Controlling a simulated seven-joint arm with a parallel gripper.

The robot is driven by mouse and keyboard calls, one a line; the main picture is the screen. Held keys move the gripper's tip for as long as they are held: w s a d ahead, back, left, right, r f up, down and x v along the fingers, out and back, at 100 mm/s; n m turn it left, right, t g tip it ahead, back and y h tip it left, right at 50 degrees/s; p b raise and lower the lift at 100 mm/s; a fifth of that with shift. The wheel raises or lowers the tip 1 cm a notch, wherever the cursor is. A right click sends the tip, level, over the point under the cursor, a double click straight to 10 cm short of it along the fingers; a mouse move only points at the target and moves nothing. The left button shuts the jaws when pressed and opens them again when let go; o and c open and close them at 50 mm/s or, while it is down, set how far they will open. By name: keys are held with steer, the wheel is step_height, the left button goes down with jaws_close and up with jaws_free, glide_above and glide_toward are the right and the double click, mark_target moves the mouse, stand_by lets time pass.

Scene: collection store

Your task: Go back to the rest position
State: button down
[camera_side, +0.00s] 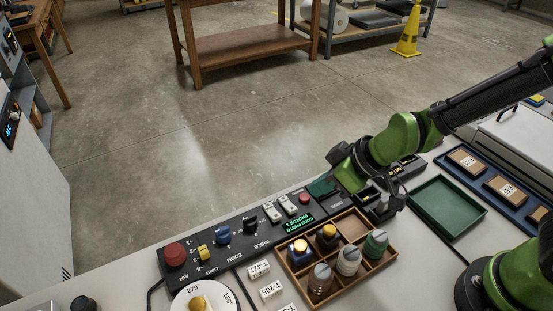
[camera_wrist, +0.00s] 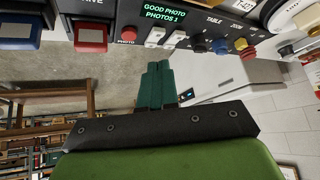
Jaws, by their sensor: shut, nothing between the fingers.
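My gripper (camera_side: 322,187) is at the end of my green arm, behind the red photo button in the side view. In the wrist view its two dark green fingers (camera_wrist: 157,68) lie together with nothing between them. The black control panel (camera_side: 236,256) runs along the bench below it. The red photo button (camera_side: 304,198) also shows in the wrist view (camera_wrist: 90,36), apart from the fingers. The panel's small screen (camera_side: 299,224) reads "GOOD PHOTO". Part of the panel's right end is hidden by my arm.
A green tray (camera_side: 447,207) and a blue tray (camera_side: 449,166) with labelled blocks lie to the right. A turntable (camera_side: 231,296) is at the front. Open floor lies behind the bench.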

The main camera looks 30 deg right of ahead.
steer(key=s+d+r+m+h, duration=0.1)
steer(key=s+d+r+m, duration=0.4)
steer(key=d, duration=0.3)
steer(key=s+d+r+m+t+h, duration=0.1)
steer(key=s+d+r+m, duration=0.3)
steer(key=d+r, duration=0.4)
steer(key=shift+s+d+r+m, duration=0.25)
steer(key=shift+s+m, duration=0.15)
steer(key=shift+s, duration=0.15)
steer(key=c, duration=1.8)
jaws_free()
steer(key=shift+a, duration=0.1)
steer(key=shift+c, duration=0.2)
